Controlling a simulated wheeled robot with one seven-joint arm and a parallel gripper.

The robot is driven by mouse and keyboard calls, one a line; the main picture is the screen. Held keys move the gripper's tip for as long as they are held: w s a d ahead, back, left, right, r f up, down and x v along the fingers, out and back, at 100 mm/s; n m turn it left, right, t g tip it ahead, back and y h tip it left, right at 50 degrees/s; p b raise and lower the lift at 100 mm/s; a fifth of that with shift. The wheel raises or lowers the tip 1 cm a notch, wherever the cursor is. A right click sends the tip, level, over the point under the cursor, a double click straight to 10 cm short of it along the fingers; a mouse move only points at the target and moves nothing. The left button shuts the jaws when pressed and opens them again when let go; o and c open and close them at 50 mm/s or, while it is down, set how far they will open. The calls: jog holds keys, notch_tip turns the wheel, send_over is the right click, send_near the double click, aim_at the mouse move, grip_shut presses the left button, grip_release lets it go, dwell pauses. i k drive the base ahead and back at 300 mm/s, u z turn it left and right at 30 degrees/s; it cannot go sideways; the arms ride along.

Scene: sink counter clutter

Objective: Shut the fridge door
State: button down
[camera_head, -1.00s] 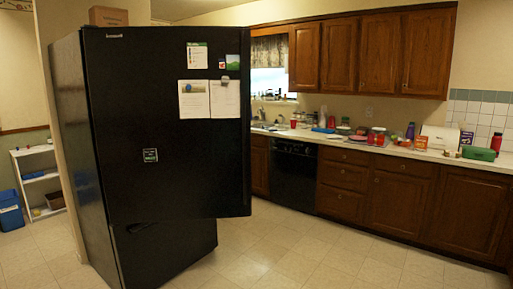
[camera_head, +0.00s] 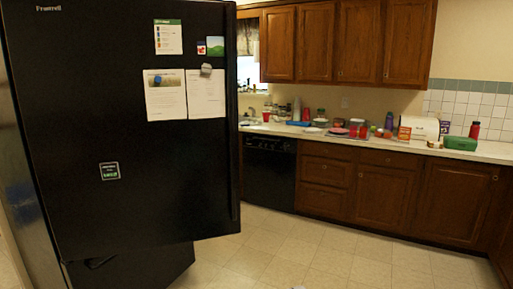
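The black fridge stands at the left in the head view, with its dark side (camera_head: 35,215) at the far left edge. Its upper door (camera_head: 130,190) faces me, with papers and magnets on it. The door's right edge juts out past the lower drawer front (camera_head: 140,270), so the door looks partly open. A long vertical handle (camera_head: 234,120) runs along the door's right edge. The inside of the fridge is hidden behind the door. My gripper is not in view; a tiny pale spot at the bottom edge is too small to identify.
Tiled floor (camera_head: 330,262) is clear to the right of the fridge. Beyond it stand a black dishwasher (camera_head: 269,172) and brown lower cabinets (camera_head: 375,192). The counter (camera_head: 400,146) above holds a green box (camera_head: 460,143), a red bottle (camera_head: 474,130) and other clutter.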

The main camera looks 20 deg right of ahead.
aim_at(78, 66)
jog(key=u, duration=0.25)
jog(key=i, duration=1.1)
jog(key=u, duration=0.6)
